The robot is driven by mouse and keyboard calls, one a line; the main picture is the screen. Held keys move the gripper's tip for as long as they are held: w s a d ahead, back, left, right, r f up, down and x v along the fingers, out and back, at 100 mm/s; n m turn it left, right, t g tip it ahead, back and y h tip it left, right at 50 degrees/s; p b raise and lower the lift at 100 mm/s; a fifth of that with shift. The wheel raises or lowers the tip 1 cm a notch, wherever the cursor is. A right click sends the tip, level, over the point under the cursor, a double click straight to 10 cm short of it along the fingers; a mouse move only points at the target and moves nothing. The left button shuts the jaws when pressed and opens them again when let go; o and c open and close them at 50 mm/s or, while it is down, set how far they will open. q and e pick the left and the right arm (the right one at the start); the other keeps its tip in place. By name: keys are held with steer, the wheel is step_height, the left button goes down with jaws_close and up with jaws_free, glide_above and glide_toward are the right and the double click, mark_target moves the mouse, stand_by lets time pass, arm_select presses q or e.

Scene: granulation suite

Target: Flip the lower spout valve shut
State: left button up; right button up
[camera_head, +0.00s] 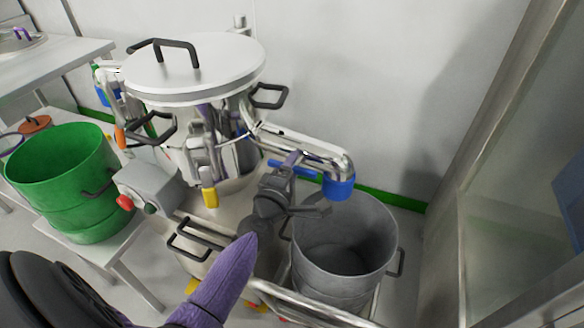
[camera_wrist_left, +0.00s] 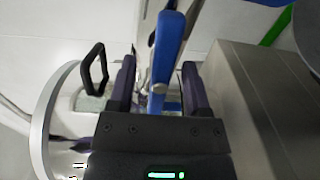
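The spout is a shiny pipe (camera_head: 300,145) from the vessel, ending in a blue outlet (camera_head: 338,187) above a grey bucket. The lower spout valve's blue handle (camera_head: 307,172) shows just below the pipe, partly hidden by my left gripper (camera_head: 292,178). In the left wrist view the blue handle (camera_wrist_left: 167,48) runs lengthwise between the two dark fingers of my left gripper (camera_wrist_left: 158,85). Gaps show on both sides of the handle, so the gripper looks open around it. My right gripper is in neither view.
The lidded steel vessel (camera_head: 195,75) stands behind, with black side handles. The grey bucket (camera_head: 345,245) is under the outlet, close to my left gripper. A green drum (camera_head: 65,180) stands on a bench at left. A glass-panelled frame (camera_head: 500,170) is at right.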

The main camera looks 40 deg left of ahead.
arm_select(q)
jaws_close()
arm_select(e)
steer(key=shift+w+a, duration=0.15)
